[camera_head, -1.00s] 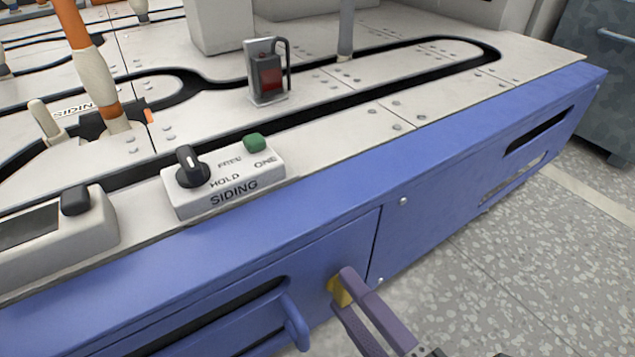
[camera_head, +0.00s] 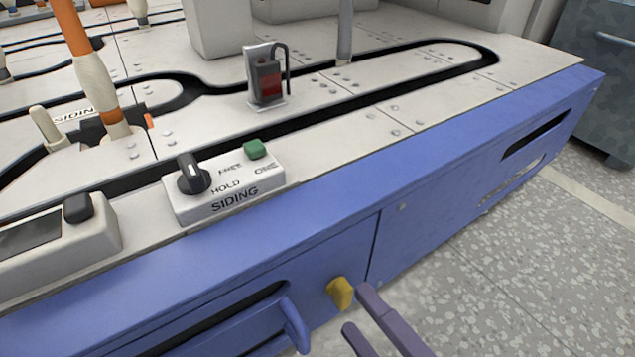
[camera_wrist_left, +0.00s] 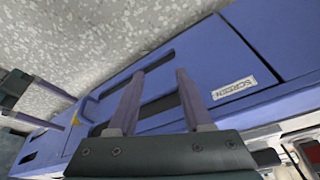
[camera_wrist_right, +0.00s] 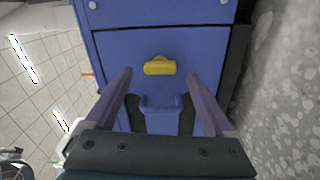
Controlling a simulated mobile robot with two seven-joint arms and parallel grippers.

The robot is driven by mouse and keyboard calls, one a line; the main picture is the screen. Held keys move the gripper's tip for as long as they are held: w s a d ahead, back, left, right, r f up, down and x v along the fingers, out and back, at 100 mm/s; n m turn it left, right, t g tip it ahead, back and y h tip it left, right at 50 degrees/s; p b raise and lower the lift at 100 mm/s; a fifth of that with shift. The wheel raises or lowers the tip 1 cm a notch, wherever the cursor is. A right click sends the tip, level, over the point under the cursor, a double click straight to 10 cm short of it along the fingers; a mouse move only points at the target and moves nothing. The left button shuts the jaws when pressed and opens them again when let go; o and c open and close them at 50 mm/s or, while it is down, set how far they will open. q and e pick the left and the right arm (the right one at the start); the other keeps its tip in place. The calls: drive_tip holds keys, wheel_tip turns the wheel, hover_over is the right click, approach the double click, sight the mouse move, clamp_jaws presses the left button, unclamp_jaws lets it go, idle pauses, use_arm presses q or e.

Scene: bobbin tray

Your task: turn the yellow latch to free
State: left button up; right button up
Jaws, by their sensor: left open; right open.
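The yellow latch (camera_head: 340,292) sits on the blue front panel of the bench, right of a blue handle. It also shows in the right wrist view (camera_wrist_right: 160,66), lying crosswise in that picture. My right gripper (camera_head: 356,308) is open and empty, just right of the latch and apart from it. In the right wrist view the latch lies ahead, between the lines of my two fingers (camera_wrist_right: 160,72). My left gripper (camera_wrist_left: 156,76) is open and empty in the left wrist view, before a blue panel with a SCREEN label. It is out of the head view.
A blue handle (camera_head: 296,324) sticks out beside the latch. Above, on the bench top, is a SIDING box (camera_head: 228,198) with a black knob and a green button. A black and red device (camera_head: 266,80) stands behind it. The speckled floor (camera_head: 520,270) at right is clear.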

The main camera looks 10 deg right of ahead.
drive_tip(key=v, duration=0.7)
drive_tip(key=shift+s+p, duration=0.2)
drive_tip(key=shift+p, duration=0.1)
drive_tip(key=shift+d, duration=0.1)
